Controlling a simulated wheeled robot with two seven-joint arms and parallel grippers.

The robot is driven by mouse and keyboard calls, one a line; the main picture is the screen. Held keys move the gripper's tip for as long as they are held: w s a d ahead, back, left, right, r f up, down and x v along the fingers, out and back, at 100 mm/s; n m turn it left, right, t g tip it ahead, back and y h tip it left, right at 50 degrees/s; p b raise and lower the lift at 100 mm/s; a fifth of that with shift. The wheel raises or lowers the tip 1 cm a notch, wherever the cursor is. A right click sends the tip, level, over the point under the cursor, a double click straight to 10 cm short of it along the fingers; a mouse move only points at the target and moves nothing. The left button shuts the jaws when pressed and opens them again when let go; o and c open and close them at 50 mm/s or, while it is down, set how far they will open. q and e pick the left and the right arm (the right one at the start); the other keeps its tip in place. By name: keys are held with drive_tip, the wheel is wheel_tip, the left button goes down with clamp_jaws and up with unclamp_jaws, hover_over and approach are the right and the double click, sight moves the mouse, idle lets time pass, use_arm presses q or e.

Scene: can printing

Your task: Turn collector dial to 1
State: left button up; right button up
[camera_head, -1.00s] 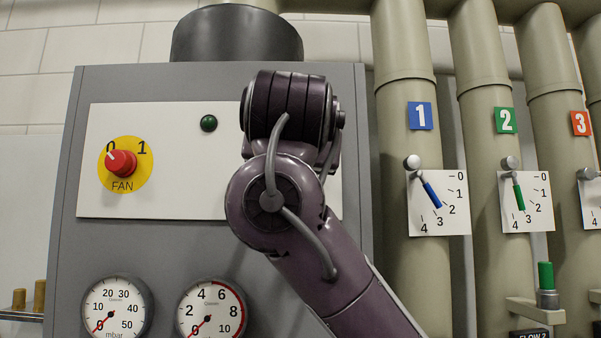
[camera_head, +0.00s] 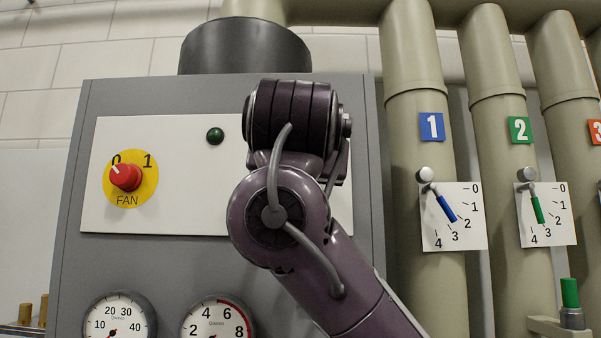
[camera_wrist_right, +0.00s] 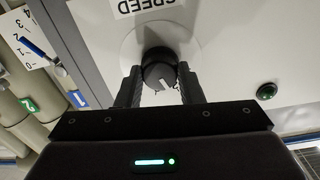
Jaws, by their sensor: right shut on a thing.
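In the right wrist view, my right gripper (camera_wrist_right: 160,80) is shut on a round dark knob (camera_wrist_right: 158,55), one finger on each side. The knob has a short white mark on its face and sits on a white panel. An upside-down label reading SPEED (camera_wrist_right: 148,6) is next to it; the word collector is not visible. The scale around the knob is mostly hidden by my fingers. In the head view, my right arm (camera_head: 285,190) covers this part of the panel and hides the knob and gripper. My left gripper is not in view.
A red FAN knob (camera_head: 125,176) on a yellow disc points near 0. A green lamp (camera_head: 215,135) sits right of it. Gauges (camera_head: 217,320) are below. Numbered pipes with a blue lever (camera_head: 446,208) and a green lever (camera_head: 537,209) stand to the right.

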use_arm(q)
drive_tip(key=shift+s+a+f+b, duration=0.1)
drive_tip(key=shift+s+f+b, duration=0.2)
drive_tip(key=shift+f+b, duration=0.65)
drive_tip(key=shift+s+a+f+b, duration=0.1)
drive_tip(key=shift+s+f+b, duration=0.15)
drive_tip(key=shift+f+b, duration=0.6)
use_arm(e)
drive_tip(key=shift+n, duration=3.9)
drive_tip(key=o, duration=1)
drive_tip(key=shift+w, duration=0.1)
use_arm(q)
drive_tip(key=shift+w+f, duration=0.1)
use_arm(e)
drive_tip(key=shift+d, duration=0.1)
